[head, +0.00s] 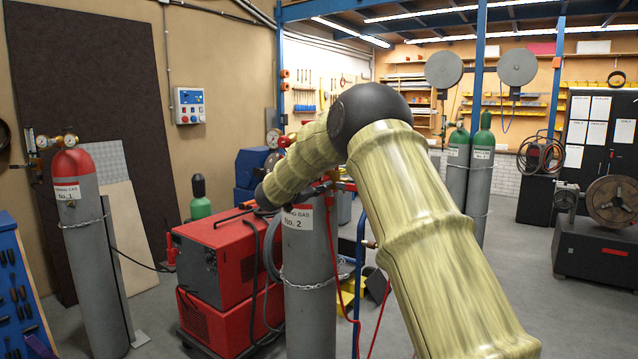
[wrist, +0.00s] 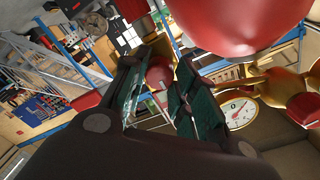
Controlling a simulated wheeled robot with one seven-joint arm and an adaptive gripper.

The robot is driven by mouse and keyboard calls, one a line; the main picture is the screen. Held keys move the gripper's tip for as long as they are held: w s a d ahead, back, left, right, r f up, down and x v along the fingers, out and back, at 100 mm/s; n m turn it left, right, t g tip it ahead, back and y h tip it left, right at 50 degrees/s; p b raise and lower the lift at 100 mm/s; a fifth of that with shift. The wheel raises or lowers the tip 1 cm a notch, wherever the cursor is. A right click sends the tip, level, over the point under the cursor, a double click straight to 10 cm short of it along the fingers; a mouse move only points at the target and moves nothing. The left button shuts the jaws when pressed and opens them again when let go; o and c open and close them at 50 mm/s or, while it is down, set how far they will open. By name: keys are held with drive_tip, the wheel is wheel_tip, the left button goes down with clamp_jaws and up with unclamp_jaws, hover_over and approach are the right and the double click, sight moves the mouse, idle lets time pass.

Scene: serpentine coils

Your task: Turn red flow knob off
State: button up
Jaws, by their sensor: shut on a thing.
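In the wrist view my gripper (wrist: 158,92) shows two dark fingers with green inner pads. A red knob (wrist: 160,71) shows between the fingers, and they are closed on it. Its far side is partly hidden by the pads. A brass regulator (wrist: 275,85) with a white round gauge (wrist: 238,112) is to the right of the fingers. In the head view my arm covers the gripper. A gauge (head: 273,138) shows just left of my arm, above the gas cylinder marked No. 2 (head: 308,270).
A large red rounded surface (wrist: 235,22) is close above the fingers in the wrist view. A red welding machine (head: 225,265) stands left of cylinder No. 2. Another red-topped cylinder (head: 95,260) is chained at the left. Open floor lies at the right.

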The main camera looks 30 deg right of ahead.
drive_tip(key=o, duration=1)
drive_tip(key=shift+o, duration=0.2)
drive_tip(key=v, duration=1.2)
drive_tip(key=shift+f, duration=0.15)
